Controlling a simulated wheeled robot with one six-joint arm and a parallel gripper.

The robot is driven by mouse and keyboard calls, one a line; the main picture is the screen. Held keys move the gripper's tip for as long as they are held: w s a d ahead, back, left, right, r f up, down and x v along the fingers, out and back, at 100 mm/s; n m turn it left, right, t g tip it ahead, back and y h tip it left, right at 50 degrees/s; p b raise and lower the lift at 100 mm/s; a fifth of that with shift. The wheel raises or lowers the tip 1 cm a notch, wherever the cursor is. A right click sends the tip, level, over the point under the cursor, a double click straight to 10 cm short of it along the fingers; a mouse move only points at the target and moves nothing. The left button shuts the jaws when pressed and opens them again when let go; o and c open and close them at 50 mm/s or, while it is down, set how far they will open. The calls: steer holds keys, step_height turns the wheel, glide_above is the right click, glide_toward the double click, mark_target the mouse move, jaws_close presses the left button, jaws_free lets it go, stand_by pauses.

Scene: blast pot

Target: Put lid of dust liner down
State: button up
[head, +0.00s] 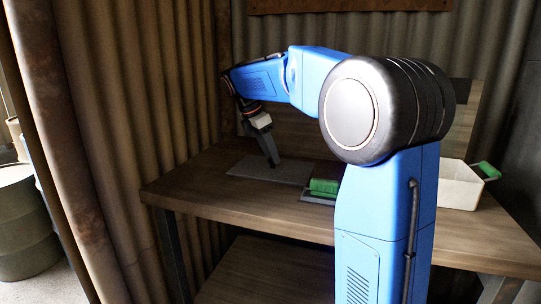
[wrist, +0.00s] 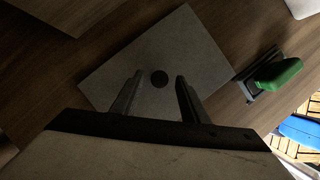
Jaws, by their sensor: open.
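A flat grey square plate (head: 242,170) lies on the wooden workbench; it also shows in the wrist view (wrist: 205,55). A small dark round spot (wrist: 159,79) is at about its middle; I cannot tell whether it is a knob, a hole or a mark. I cannot tell whether this plate is the dust liner's lid. My gripper (head: 274,163) points down at the plate. In the wrist view my gripper (wrist: 160,82) is open, its two fingers apart on either side of the dark spot, with nothing seen held. Whether the fingertips touch the plate is unclear.
A green-topped block (head: 324,186) on a dark base stands right of the plate, partly hidden by my arm. A white bin (head: 459,184) with a green-handled item (head: 487,170) is farther right. Corrugated walls (head: 160,85) close the back and left. The bench's front left is clear.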

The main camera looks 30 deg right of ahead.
steer(key=v, duration=1.1)
steer(key=shift+r, duration=0.2)
